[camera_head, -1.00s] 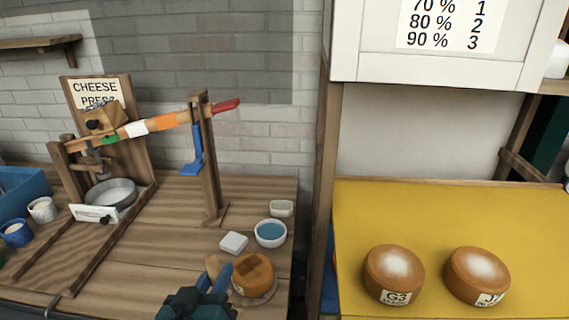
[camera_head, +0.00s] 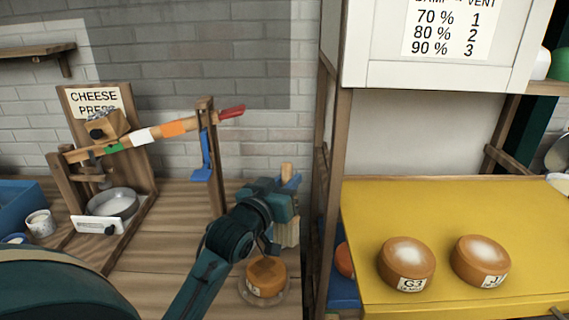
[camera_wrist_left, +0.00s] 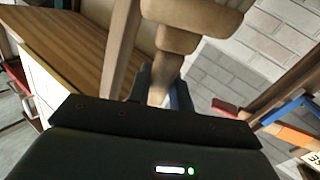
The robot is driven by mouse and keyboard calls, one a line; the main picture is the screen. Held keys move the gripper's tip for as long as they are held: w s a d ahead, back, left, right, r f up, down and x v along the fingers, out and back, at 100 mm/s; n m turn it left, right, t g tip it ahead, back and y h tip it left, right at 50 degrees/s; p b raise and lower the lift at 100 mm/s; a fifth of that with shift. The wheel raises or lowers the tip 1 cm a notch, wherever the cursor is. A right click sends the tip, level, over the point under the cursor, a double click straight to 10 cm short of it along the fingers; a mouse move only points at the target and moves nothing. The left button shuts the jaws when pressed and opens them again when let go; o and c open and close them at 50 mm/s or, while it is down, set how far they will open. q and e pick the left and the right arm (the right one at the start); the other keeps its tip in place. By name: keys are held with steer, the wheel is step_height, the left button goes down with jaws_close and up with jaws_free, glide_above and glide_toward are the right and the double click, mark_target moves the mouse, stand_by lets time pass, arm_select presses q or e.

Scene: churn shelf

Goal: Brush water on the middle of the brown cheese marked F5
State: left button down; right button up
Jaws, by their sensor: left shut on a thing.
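The brown cheese (camera_head: 264,276) sits on a round plate (camera_head: 284,296) on the workbench, in front of my left forearm. Its top has a darker brown pattern; its small label is too small to read. My left gripper (camera_head: 287,181) is shut on a brush, raised behind the cheese and apart from it. In the left wrist view the wooden handle (camera_wrist_left: 158,93) sits between the fingers. The water bowl is hidden behind my arm. My right gripper is out of view.
A wooden cheese press (camera_head: 205,150) with a metal pan (camera_head: 112,203) stands at left. A wooden shelf post (camera_head: 332,200) rises close to the gripper's right. Beyond it, a yellow shelf (camera_head: 370,210) holds cheeses marked G3 (camera_head: 406,262) and J (camera_head: 480,260).

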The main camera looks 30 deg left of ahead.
mark_target(281, 168)
arm_select(q)
steer(key=shift+w+a+r, duration=0.35)
steer(key=shift+a+r, duration=0.15)
steer(key=shift+r, duration=0.1)
steer(key=shift+w+a+r, duration=0.3)
steer(key=shift+a+r, duration=0.2)
steer(key=shift+r, duration=0.1)
steer(key=shift+a+f+b, duration=0.1)
steer(key=shift+f+b, duration=0.15)
steer(key=shift+b, duration=0.2)
step_height(281, 168, down, 3)
steer(key=b, duration=0.3)
steer(key=shift+f+b, duration=0.6)
steer(key=shift+b, duration=0.1)
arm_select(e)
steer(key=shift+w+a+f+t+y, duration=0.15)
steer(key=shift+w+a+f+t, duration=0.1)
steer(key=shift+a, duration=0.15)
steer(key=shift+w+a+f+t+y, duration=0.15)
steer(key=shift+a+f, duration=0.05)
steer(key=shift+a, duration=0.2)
